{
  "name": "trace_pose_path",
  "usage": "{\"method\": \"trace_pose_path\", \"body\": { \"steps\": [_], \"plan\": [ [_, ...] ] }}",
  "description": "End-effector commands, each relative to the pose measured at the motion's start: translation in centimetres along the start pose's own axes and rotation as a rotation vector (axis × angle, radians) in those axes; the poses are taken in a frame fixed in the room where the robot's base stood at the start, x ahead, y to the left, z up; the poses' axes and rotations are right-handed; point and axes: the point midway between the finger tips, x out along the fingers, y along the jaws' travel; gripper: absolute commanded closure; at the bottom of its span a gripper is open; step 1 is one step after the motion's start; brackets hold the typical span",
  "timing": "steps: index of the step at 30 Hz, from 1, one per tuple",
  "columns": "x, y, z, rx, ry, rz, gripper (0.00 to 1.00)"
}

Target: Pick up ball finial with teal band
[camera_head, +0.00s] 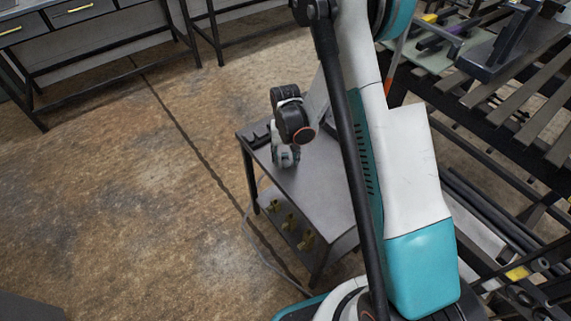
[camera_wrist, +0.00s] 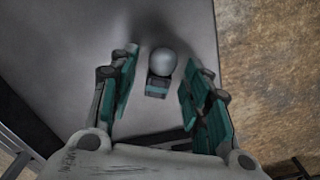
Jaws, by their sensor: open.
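The ball finial with the teal band (camera_wrist: 161,64) stands on the grey top of a small table (camera_wrist: 70,45) in the wrist view. It has a pale grey ball and a darker base with a teal band. My gripper (camera_wrist: 168,82) is open, with one teal-padded finger on each side of the finial and gaps between. It is not gripping it. In the head view the table (camera_head: 318,178) is right of the middle, with my gripper (camera_head: 287,157) low over its left part. The finial cannot be made out there, as my wrist and gripper hide that spot.
A dark block-like part (camera_head: 256,134) lies at the table's far left corner. Several brass-coloured pieces (camera_head: 289,222) sit on the lower shelf. A slatted metal rack (camera_head: 520,110) stands to the right. Workbenches (camera_head: 90,40) are at the back left.

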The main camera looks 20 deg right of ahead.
Motion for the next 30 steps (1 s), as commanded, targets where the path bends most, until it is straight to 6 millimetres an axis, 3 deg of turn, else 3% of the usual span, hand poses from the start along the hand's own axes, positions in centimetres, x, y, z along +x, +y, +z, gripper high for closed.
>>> {"method": "trace_pose_path", "body": {
  "steps": [8, 14, 25, 30],
  "plan": [
    [0.6, 0.0, 0.0, 0.0, 0.0, 0.0, 0.56],
    [0.6, 0.0, 0.0, 0.0, 0.0, 0.0, 1.0],
    [0.4, 0.0, 0.0, 0.0, 0.0, 0.0, 1.0],
    [-0.9, 0.0, 0.0, 0.0, 0.0, 0.0, 1.0]
  ]
}}
